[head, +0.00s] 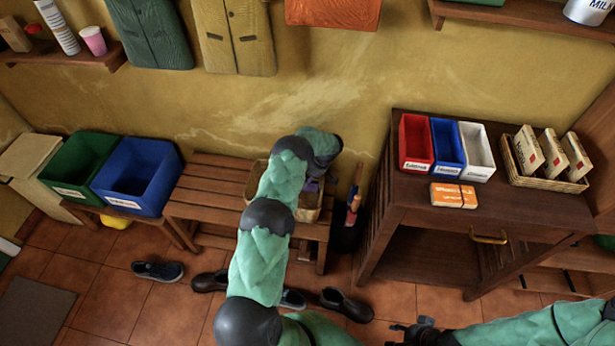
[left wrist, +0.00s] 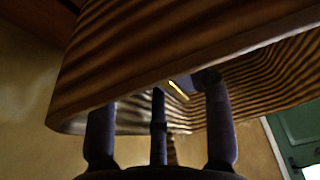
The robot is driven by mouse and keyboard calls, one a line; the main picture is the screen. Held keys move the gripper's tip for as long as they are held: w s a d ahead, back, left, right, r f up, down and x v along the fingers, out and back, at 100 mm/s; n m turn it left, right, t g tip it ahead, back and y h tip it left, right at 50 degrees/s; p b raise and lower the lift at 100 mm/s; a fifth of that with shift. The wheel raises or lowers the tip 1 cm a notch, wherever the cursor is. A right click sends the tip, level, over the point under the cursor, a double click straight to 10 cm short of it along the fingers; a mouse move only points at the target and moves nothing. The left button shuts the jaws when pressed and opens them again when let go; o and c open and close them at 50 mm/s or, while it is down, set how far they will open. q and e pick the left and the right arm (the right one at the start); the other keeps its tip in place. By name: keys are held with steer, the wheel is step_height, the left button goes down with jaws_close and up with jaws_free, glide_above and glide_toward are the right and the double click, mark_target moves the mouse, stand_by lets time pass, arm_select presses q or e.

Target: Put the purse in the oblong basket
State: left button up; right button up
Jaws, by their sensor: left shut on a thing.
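The oblong basket (head: 308,214) is brown and stands on the slatted wooden bench, partly hidden behind my left arm. My left gripper (head: 318,182) points down at the basket and is largely hidden by its own wrist. A small purple patch at the basket's opening seems to be the purse (head: 311,187). In the left wrist view my dark fingers (left wrist: 160,115) are close to a brown striped surface, seemingly the basket (left wrist: 100,65). A small dark piece with a gold edge, seemingly the purse (left wrist: 182,88), shows between them. My right gripper (head: 420,330) is low at the bottom edge, its fingers unclear.
Green (head: 75,165) and blue (head: 138,175) bins stand left of the bench (head: 205,190). Shoes (head: 345,304) lie on the tiled floor below. A dark cabinet (head: 440,210) at right bears red, blue and white bins and a wicker tray (head: 545,182) of boxes.

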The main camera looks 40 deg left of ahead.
arm_select(q)
steer(key=shift+f, duration=0.1)
steer(key=o, duration=1.3)
steer(key=shift+o, duration=0.2)
steer(key=v, duration=1.2)
